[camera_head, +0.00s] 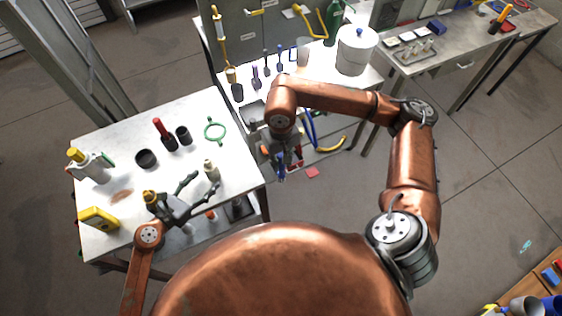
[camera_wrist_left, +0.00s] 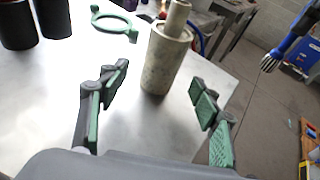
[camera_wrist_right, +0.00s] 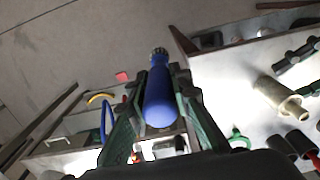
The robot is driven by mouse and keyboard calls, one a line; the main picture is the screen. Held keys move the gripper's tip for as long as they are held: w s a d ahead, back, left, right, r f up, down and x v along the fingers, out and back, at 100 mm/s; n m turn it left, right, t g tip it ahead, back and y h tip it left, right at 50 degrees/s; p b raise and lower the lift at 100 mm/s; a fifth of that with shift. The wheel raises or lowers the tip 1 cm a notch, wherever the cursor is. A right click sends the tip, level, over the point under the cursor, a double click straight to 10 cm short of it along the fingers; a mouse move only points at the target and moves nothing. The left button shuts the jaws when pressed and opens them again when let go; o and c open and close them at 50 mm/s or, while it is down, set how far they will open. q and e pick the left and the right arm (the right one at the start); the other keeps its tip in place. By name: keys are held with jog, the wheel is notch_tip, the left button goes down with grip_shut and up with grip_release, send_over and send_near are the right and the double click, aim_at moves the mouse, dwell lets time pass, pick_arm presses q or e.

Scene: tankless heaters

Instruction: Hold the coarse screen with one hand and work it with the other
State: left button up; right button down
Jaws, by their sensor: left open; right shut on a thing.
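The coarse screen looks to be the pale beige cylinder (camera_head: 211,170) with a narrower top, upright near the right edge of the white table (camera_head: 200,110). In the left wrist view the cylinder (camera_wrist_left: 166,62) stands between and just beyond the spread fingers of my left gripper (camera_wrist_left: 160,82). My left gripper (camera_head: 206,192) is open and empty. My right gripper (camera_head: 284,162) is shut on a blue-handled brush (camera_wrist_right: 160,98), held off the table's right side. The brush's bristles (camera_wrist_left: 268,63) show in the left wrist view, apart from the cylinder.
On the table are a green ring (camera_head: 214,130), dark cups (camera_head: 147,159), a red-topped item (camera_head: 161,130), a yellow box (camera_head: 98,218) and a yellow-capped bottle (camera_head: 88,165). A tool bench (camera_head: 350,84) stands behind. The table's middle is fairly clear.

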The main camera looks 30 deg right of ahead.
aim_at(208, 177)
pick_arm(q)
jog(key=shift+b+x, duration=0.35)
jog(key=shift+x, duration=1.75)
jog(key=c, duration=1.2)
